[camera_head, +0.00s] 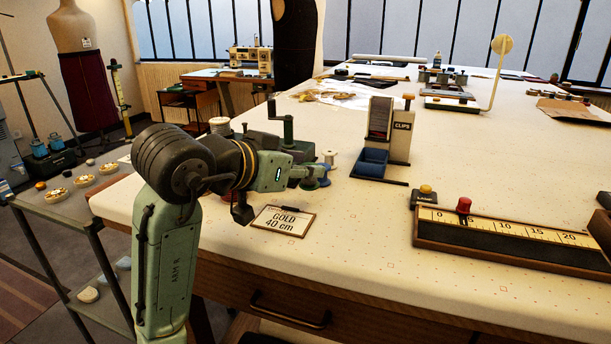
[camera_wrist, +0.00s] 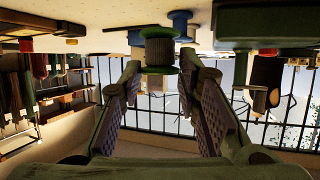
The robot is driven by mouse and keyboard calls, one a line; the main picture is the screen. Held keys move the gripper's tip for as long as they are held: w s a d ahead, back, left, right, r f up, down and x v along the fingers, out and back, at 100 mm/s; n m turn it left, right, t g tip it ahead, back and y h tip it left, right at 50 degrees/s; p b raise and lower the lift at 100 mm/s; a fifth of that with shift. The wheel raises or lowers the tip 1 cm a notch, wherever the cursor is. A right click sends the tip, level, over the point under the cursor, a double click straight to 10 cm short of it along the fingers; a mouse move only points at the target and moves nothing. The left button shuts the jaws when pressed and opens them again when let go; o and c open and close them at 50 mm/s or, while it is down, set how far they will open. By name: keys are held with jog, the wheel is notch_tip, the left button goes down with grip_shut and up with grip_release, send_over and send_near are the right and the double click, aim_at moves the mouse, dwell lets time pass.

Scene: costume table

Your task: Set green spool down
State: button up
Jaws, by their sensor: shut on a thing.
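The green spool (camera_wrist: 160,50) has green flanges and a darker wound middle. It sits between the fingertips of my gripper (camera_wrist: 160,68) in the wrist view, which is upside down. In the head view my gripper (camera_head: 309,173) is low over the near left part of the table (camera_head: 360,240), and the green spool (camera_head: 310,185) shows at its fingertips, partly hidden. The gripper is shut on the spool. The spool looks upright and close to the tabletop; I cannot tell whether it touches.
A blue spool (camera_head: 323,181) and a white spool (camera_head: 328,158) stand close by. A green crank device (camera_head: 286,125) is behind my wrist. The clips dispenser (camera_head: 395,135) stands to the right, a "GOLD 40 cm" card (camera_head: 284,219) in front. A ruler box (camera_head: 510,238) lies at right.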

aim_at(305, 181)
jog(key=shift+w+d+f, duration=0.1)
jog(key=shift+w+d, duration=0.1)
jog(key=shift+w, duration=0.95)
jog(key=shift+w+f, duration=0.15)
jog(key=shift+f, duration=1.65)
jog(key=shift+f, duration=0.1)
jog(key=shift+f, duration=0.15)
jog(key=o, duration=0.9)
